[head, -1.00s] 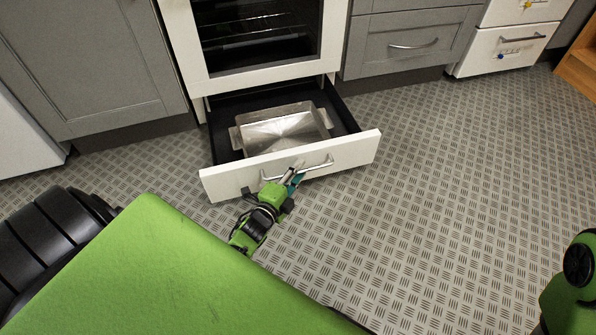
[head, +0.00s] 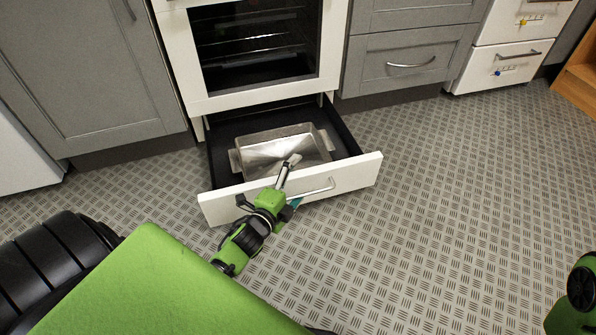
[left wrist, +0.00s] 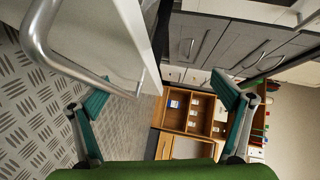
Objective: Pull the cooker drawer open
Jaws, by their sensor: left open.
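The cooker drawer (head: 222,207) is a white-fronted drawer below the oven, pulled well out over the floor, with a dark inside. Its silver bar handle (head: 318,189) runs along the front.
A metal roasting tin (head: 325,155) lies in the drawer. The oven (head: 255,45) is above it. Grey cabinets (head: 405,68) flank the cooker, and a white drawer unit (head: 492,70) stands farther right. The patterned floor (head: 450,190) to the right is clear.

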